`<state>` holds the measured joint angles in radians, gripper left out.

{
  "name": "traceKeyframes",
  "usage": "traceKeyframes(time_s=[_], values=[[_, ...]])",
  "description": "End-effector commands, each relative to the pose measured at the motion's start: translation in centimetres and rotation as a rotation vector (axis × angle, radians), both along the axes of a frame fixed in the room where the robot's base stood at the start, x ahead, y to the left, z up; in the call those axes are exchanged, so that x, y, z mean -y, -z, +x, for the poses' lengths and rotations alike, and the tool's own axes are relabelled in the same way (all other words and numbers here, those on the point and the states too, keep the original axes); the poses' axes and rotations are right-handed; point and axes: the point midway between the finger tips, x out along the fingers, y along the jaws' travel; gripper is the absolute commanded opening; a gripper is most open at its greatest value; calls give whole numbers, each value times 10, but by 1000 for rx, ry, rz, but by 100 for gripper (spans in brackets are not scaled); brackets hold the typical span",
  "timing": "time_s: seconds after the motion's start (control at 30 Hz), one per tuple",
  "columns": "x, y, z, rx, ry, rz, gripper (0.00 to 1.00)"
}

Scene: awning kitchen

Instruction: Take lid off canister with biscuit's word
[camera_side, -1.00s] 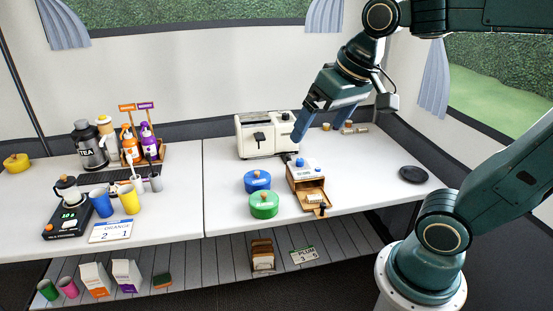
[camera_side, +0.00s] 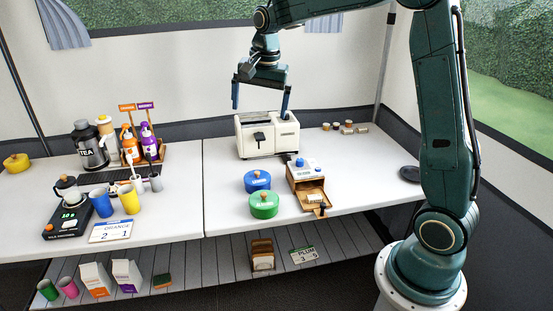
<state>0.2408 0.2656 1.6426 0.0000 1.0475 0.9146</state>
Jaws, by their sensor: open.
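A blue canister (camera_side: 257,181) and a green canister (camera_side: 264,205) stand close together on the right table, each lidded with a knob on top. Both carry labels on the front that are too small to read, so I cannot tell which one bears the biscuit word. A yellow lidded pot (camera_side: 16,162) sits at the far left. My gripper (camera_side: 261,111) is open and empty, pointing down with its fingers spread above the toaster, behind and above the canisters.
The cream toaster (camera_side: 267,135) stands behind the canisters. A wooden box with an open drawer (camera_side: 310,196) is to their right. A black disc (camera_side: 411,174) lies farther right. The kettle (camera_side: 89,147), cups and bottles crowd the left table. The table left of the canisters is clear.

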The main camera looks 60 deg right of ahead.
Motion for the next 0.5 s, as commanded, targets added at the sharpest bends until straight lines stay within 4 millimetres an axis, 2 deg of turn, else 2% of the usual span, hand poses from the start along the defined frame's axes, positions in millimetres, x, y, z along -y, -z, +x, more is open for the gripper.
traceKeyframes(time_s=[0.2,0.5], values=[[31,37,38,-45,187,36,100],[74,99,78,-103,445,77,100]])
